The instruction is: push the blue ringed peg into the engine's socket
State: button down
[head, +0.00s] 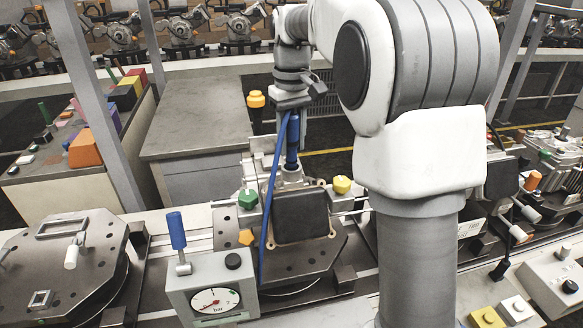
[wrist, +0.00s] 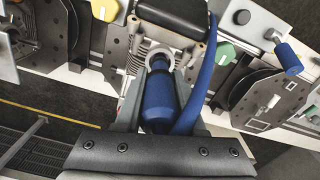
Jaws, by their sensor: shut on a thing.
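The blue ringed peg (head: 292,140) points down over the engine (head: 290,180), which has a finned light metal body and a dark cover. My gripper (head: 291,118) is above the engine, shut on the peg. In the wrist view the peg (wrist: 159,98) lies between the fingers of my gripper (wrist: 160,112), and its far end is at a pale ring (wrist: 158,60) on the engine side. I cannot tell whether that end is inside the socket; the opening is hidden. A blue hose (head: 269,205) runs from the peg's top down past the engine's left side.
A pressure gauge box (head: 213,290) with a blue-handled lever (head: 177,232) stands front left. Green (head: 248,198) and yellow (head: 342,185) knobs flank the engine. A grey cabinet (head: 195,115) stands behind left. A dark fixture plate (head: 65,265) lies at left.

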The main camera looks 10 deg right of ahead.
jog(key=shift+f+b, duration=0.3)
jog(key=shift+f, duration=0.35)
jog(key=shift+f, duration=0.4)
dwell(0.5)
jog(key=shift+c, duration=2.2)
grip_release()
